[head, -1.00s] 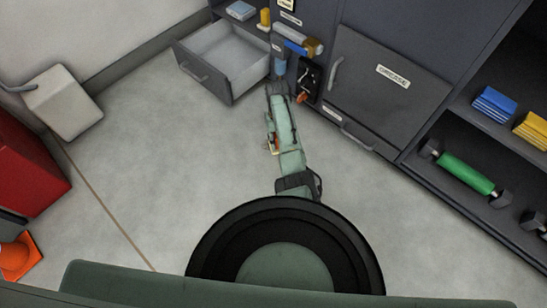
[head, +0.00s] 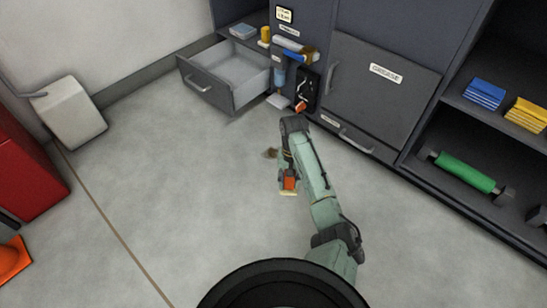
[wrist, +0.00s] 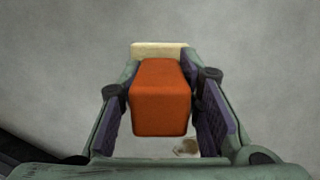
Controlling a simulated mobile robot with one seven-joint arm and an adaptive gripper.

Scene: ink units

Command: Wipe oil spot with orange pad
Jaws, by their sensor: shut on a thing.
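My gripper (wrist: 162,108) is shut on an orange pad (wrist: 162,95), an orange block with a pale cream layer (wrist: 160,49) at its far end in the wrist view. In the head view the orange pad (head: 289,182) hangs at the end of my arm, above the grey floor. A brown oil spot (head: 270,153) lies on the floor just beyond and left of the pad, partly beside my arm. In the wrist view the oil spot (wrist: 187,146) shows below the pad, between the fingers, partly hidden. The pad appears apart from the spot.
An open, empty drawer (head: 237,88) juts out at the back. A dark cabinet with a closed grease door (head: 385,85) stands behind. A white canister (head: 72,112) and red box (head: 24,170) stand left, with an orange cone (head: 10,262). The middle floor is clear.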

